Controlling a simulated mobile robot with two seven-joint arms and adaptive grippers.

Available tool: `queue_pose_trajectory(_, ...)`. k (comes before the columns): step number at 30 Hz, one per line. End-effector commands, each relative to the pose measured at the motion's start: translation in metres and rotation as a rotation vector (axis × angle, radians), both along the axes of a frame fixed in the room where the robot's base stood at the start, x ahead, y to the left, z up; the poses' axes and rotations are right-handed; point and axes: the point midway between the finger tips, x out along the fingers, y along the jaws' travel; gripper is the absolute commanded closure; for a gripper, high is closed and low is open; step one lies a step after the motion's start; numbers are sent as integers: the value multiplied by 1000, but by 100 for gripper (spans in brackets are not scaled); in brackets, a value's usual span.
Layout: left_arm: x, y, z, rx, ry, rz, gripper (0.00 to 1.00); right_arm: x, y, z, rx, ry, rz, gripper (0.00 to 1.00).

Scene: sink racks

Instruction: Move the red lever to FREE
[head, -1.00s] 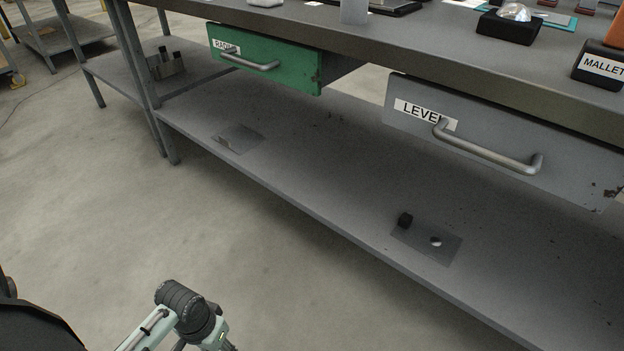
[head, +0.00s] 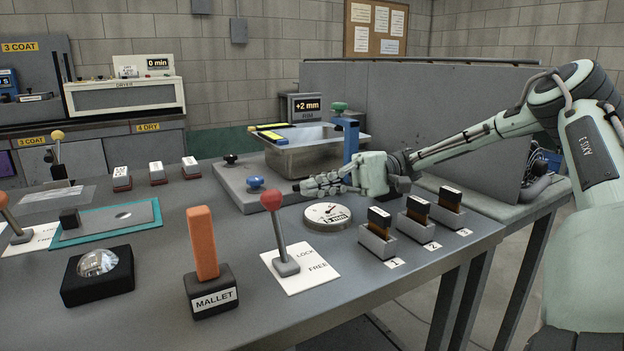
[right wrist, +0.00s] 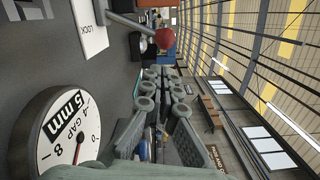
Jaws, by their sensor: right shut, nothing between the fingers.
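The red lever has a red ball knob (head: 271,200) on a grey stem, which rises from a white plate (head: 303,268) marked LOCK and FREE. The stem tilts up and left in the head view, with its knob nearer the LOCK end. Its red knob (right wrist: 165,38) also shows in the right wrist view, above the fingers. My right gripper (head: 305,187) is shut and empty, above the table, behind and to the right of the knob and apart from it. Its fingers (right wrist: 162,88) are close together in the right wrist view. My left gripper is out of view.
A round gap dial (head: 328,217) lies below my right gripper. Three numbered holders (head: 379,243) stand right of the plate. An orange-handled mallet (head: 203,243) stands left of the lever. A steel basin (head: 304,158) is behind. Another red-knobbed lever (head: 4,202) is at far left.

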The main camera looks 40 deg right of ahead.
Motion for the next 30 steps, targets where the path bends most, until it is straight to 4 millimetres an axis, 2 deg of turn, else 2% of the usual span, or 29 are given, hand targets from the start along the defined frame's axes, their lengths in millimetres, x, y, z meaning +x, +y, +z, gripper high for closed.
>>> queue_pose_trajectory(1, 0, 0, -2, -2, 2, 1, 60, 1, 11, 3, 1, 0, 3, 100)
queue_pose_trajectory(6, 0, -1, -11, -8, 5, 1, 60, 6, 40, 2, 0, 0, 3, 100)
queue_pose_trajectory(12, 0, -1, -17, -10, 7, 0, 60, 11, 59, 1, -2, -2, 1, 100)
queue_pose_trajectory(30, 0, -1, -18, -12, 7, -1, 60, 12, 63, 4, -6, -28, 0, 100)
